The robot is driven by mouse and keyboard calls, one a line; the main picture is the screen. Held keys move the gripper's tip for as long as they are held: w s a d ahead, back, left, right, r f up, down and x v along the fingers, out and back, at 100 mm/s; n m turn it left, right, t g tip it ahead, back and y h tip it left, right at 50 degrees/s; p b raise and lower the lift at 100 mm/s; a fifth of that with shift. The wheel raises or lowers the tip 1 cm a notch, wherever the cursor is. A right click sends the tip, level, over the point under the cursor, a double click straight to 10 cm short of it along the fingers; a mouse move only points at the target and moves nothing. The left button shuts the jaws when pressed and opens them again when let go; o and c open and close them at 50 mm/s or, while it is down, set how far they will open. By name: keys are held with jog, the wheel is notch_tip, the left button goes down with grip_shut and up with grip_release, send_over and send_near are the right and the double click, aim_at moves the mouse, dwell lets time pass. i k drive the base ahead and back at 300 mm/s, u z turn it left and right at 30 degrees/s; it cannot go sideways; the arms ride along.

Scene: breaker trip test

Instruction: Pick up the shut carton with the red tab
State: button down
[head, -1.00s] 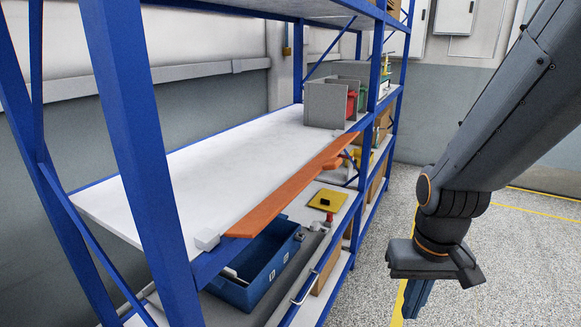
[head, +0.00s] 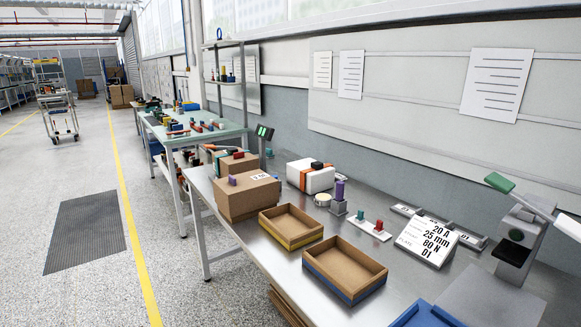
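The front carton (head: 250,203) looks shut, with a white label and a small purple piece on top. The carton behind it (head: 232,165) has a small red piece (head: 239,155) on top and is partly hidden by the front one. I cannot tell if this red piece is a tab. My gripper is not in view.
Two open, empty cardboard trays, one yellow-edged (head: 290,244) and one blue-edged (head: 338,292), lie on the bench. A white box with an orange band (head: 313,179), a placard (head: 428,238) and a press-like device (head: 515,240) stand there.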

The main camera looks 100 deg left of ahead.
aim_at(241, 162)
jog(key=u, duration=4.15)
jog(key=i, duration=1.05)
jog(key=u, duration=0.35)
jog(key=i, duration=1.75)
jog(key=z, duration=0.85)
jog(key=i, duration=0.7)
jog(key=z, duration=0.3)
